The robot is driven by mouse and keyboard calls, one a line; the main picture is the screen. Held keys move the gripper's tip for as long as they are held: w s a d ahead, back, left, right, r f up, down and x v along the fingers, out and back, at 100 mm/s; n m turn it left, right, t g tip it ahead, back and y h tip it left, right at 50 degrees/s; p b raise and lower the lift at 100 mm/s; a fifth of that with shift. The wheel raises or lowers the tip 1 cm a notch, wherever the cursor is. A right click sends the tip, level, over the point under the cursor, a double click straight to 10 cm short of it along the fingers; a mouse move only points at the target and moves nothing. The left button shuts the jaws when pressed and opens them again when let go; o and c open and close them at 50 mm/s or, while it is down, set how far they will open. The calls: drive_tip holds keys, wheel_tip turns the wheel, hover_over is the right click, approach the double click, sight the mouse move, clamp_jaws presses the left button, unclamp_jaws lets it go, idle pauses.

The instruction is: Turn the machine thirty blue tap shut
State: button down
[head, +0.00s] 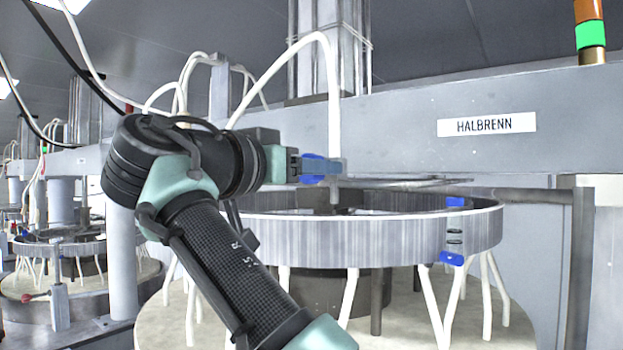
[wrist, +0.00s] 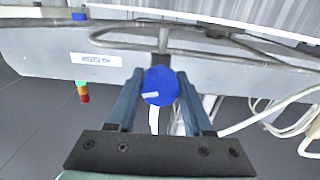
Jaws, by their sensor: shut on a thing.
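The blue tap (head: 315,158) shows in the head view beside the lower end of a white hose, above the far side of a large ring. My gripper (head: 318,169) reaches it from the left, and its fingers hide part of it. In the wrist view the round blue handle of the tap (wrist: 159,84) lies between the two fingers of my gripper (wrist: 160,95), with a small pale mark on its face. My gripper is shut on the tap. No number for the machine can be read, and how far the tap is turned I cannot tell.
The grey ring (head: 350,240) with blue clips (head: 455,202) and several white hoses stands below my gripper. A grey beam with a HALBRENN sign (head: 487,125) runs behind. A signal lamp (head: 589,33) stands at the upper right. Another ring machine (head: 57,247) stands at the left.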

drive_tip(key=shift+a+f+n+b, duration=0.1)
drive_tip(key=shift+f+n+b, duration=0.1)
drive_tip(key=shift+n+b, duration=0.9)
drive_tip(key=n, duration=0.4)
drive_tip(key=shift+r+n, duration=0.2)
drive_tip(key=shift+n, duration=0.2)
drive_tip(key=n, duration=0.4)
drive_tip(key=shift+n+p, duration=0.3)
drive_tip(key=shift+n, duration=1.6)
drive_tip(key=shift+c, duration=1.5)
unclamp_jaws()
